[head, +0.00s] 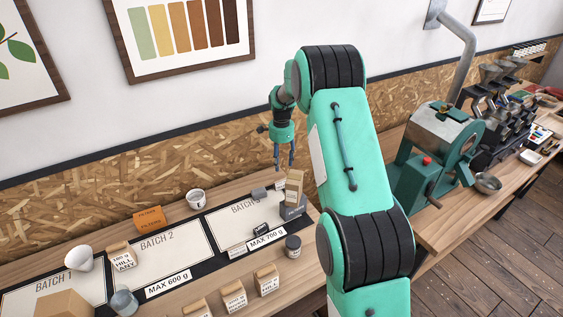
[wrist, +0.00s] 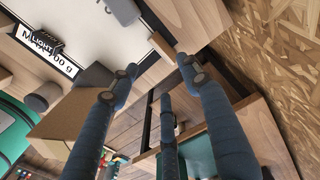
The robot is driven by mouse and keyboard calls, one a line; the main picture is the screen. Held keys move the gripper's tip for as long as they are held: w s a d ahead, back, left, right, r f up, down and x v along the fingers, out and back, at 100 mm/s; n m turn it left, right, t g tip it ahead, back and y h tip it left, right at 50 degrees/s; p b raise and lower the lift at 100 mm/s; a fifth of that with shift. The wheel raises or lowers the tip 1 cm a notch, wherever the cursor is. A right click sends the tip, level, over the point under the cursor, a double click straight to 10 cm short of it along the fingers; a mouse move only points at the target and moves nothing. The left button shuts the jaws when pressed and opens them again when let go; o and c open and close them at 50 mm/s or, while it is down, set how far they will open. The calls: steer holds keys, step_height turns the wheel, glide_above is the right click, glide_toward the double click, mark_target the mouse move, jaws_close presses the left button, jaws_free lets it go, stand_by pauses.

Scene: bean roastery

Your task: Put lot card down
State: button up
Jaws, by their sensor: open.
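My gripper (head: 284,163) is open and points down above the back right end of the bench, behind the Batch 3 mat. In the wrist view its blue fingers (wrist: 155,76) are spread with nothing seen between them. A small black card marked LIGHT (wrist: 46,47) stands at the front of the Batch 3 mat, and it also shows in the head view (head: 260,229). A small tan piece (wrist: 164,41) is near the fingertips, apart from them. I cannot tell for sure which of these is the lot card.
A tan bag (head: 294,188) stands on a grey box (head: 292,208) close to my gripper. A dark jar (head: 293,246) and several small bags stand along the front. A green roaster (head: 437,150) is to the right. Part of the Batch 2 mat (head: 165,255) is clear.

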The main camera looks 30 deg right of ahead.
steer(key=shift+r, duration=0.1)
steer(key=s+a+r+n+t, duration=0.1)
steer(key=s+a+r+n, duration=0.2)
steer(key=s+a+r, duration=0.45)
steer(key=s+a+r+n+t, duration=0.1)
steer(key=s+a+r+n, duration=0.3)
steer(key=r, duration=0.6)
steer(key=s+a+r+n+t, duration=0.1)
steer(key=s+a+r, duration=0.4)
steer(key=s+r, duration=0.3)
steer(key=s+a+r+n+t, duration=0.1)
steer(key=s+a+n, duration=0.2)
steer(key=s, duration=0.6)
steer(key=s+a+r+n, duration=0.1)
steer(key=s+a+n, duration=0.2)
steer(key=s, duration=0.7)
steer(key=s+a+r+n+t, duration=0.1)
steer(key=s+a+n, duration=0.3)
steer(key=s, duration=0.5)
steer(key=shift+s+a+r+t, duration=0.3)
steer(key=shift+s+a+r, duration=0.05)
steer(key=shift+a+r, duration=0.1)
